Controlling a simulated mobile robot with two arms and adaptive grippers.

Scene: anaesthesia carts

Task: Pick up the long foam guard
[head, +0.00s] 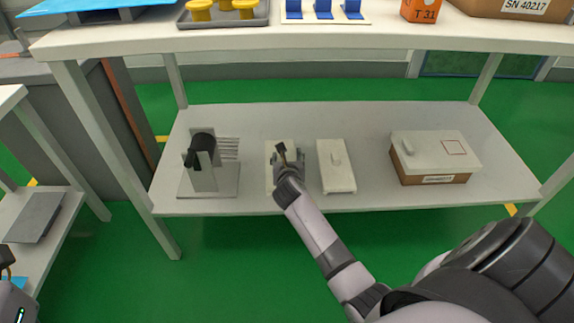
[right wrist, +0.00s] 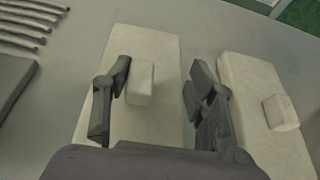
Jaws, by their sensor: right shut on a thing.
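A long off-white foam guard (head: 270,184) with a small raised block on top lies on the lower shelf. It also shows in the right wrist view (right wrist: 155,50). My right gripper (head: 284,155) is over it from above and shut on it, with its fingers (right wrist: 155,90) on either side of the raised block. The gripper hides part of the guard in the head view. A second, similar off-white piece (head: 337,178) with a raised block lies just to the right, apart from it. Only a bit of my left arm's end (head: 8,262) shows at the left edge.
A holder with a black roll and several thin rods (head: 205,165) stands to the left on the lower shelf (head: 300,207). A lidded cardboard box (head: 430,170) stands to the right.

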